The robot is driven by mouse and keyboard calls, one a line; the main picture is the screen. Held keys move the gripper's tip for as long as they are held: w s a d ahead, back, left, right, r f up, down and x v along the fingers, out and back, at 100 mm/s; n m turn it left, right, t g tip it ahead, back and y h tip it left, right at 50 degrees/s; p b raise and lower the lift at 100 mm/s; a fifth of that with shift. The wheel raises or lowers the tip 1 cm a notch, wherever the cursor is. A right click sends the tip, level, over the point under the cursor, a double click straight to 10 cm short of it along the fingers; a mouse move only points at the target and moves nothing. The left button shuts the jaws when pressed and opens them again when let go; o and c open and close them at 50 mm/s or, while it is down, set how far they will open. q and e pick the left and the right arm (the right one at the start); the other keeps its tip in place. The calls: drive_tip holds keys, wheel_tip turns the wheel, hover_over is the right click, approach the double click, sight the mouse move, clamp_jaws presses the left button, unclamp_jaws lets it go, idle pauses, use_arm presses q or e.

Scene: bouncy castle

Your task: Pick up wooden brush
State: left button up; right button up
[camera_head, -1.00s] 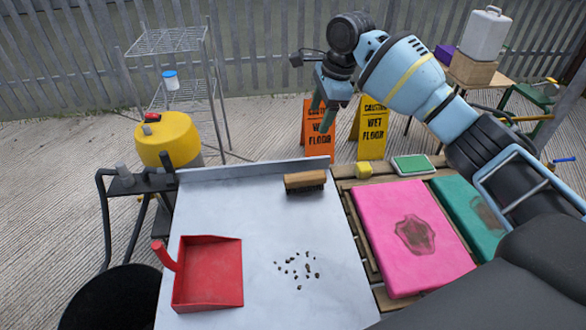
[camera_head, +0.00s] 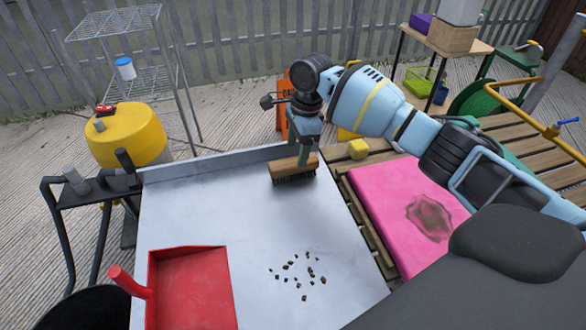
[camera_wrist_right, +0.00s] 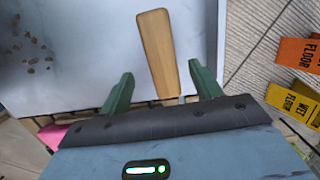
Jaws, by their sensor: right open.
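The wooden brush (camera_head: 292,170) has a tan wooden back and dark bristles. It sits bristles down on the grey table (camera_head: 215,215), near the far edge. My right gripper (camera_head: 306,152) is directly above the brush's right part and hides some of it. In the right wrist view the brush (camera_wrist_right: 158,50) extends away from between the open green fingers of my right gripper (camera_wrist_right: 160,88). Its near end lies between the fingertips, with a gap visible on each side. I cannot tell whether the fingertips touch the brush. My left gripper is out of view.
A red dustpan (camera_head: 190,288) lies at the table's near left. Several dark crumbs (camera_head: 300,272) are scattered mid-table. A pink stained slab (camera_head: 410,215) and a yellow sponge (camera_head: 358,149) are to the right. The middle of the table is otherwise clear.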

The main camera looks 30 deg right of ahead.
sight(293, 161)
drive_tip(key=shift+w+a+f+b, duration=0.15)
drive_tip(key=shift+a+f+b, duration=0.05)
drive_tip(key=shift+f, duration=1)
drive_tip(key=shift+w+a+f+b, duration=0.1)
drive_tip(key=shift+a+f+b, duration=0.1)
drive_tip(key=shift+f, duration=1.2)
drive_tip(key=c, duration=1)
drive_tip(key=shift+r, duration=0.2)
